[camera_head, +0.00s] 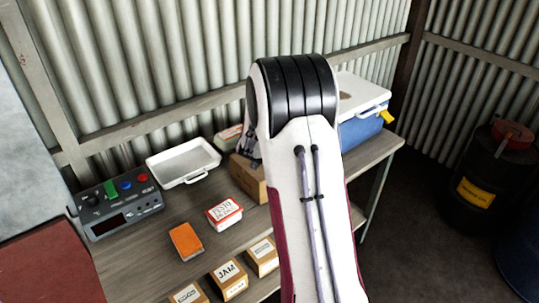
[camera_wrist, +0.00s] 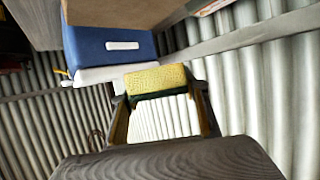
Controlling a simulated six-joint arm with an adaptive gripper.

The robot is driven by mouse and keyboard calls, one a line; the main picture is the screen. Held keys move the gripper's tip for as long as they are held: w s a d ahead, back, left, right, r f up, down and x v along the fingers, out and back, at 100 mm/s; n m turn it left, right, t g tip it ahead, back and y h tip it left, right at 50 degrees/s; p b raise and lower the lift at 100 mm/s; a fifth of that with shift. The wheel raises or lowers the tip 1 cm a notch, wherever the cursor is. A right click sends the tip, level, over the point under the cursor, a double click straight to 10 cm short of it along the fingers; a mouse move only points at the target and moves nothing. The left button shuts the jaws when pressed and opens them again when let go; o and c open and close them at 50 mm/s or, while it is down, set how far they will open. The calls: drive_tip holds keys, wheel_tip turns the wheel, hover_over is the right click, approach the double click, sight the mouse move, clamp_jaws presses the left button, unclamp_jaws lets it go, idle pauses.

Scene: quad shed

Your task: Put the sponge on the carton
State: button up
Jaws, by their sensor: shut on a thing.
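The sponge (camera_wrist: 157,80) is yellow with a dark green underside. It sits between the two fingers of my gripper (camera_wrist: 158,92) in the wrist view, and the gripper is shut on it. In the head view my arm hides the sponge and most of the gripper. The carton (camera_head: 248,178) is a brown box on the bench, partly hidden behind my arm. A brown surface at the top of the wrist view, probably the carton (camera_wrist: 115,12), shows apart from the sponge in the picture. I cannot tell the height between them.
A blue cool box (camera_head: 360,130) with a white lid stands right of the carton. Corrugated walls stand behind.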

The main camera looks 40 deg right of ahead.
drive_tip(key=shift+f, duration=3.15)
drive_tip(key=shift+f, duration=1.85)
drive_tip(key=shift+f, duration=0.15)
drive_tip(key=o, duration=0.7)
drive_tip(key=shift+a+r, duration=0.1)
drive_tip(key=shift+r, duration=0.1)
drive_tip(key=shift+v, duration=5.9)
drive_tip(key=shift+s, duration=0.1)
